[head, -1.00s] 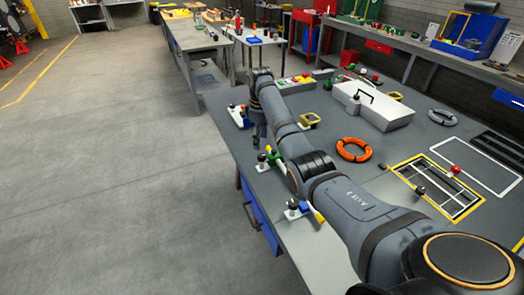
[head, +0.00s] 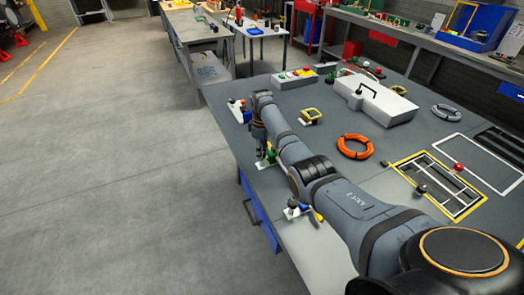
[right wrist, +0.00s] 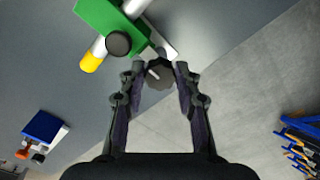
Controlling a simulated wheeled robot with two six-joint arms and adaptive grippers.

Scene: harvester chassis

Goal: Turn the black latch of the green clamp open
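The green clamp (head: 271,156) stands on the left edge of the grey workbench, partly hidden by my right gripper (head: 262,147) in the head view. In the right wrist view the green clamp (right wrist: 112,22) shows at top left, with a yellow-tipped rod and a white base strip. Its black latch (right wrist: 158,76) is a round dark knob with a light mark. My right gripper (right wrist: 160,72) is open, with one fingertip on each side of the latch. Small gaps seem to remain, but contact is hard to tell. My left gripper is not in view.
A blue clamp (head: 298,209) stands nearer on the bench edge, and another blue and white fixture (head: 238,111) stands farther back. An orange ring (head: 355,147), a yellow-handled fixture (head: 310,116) and a white case (head: 375,102) lie to the right. Open floor lies left of the bench.

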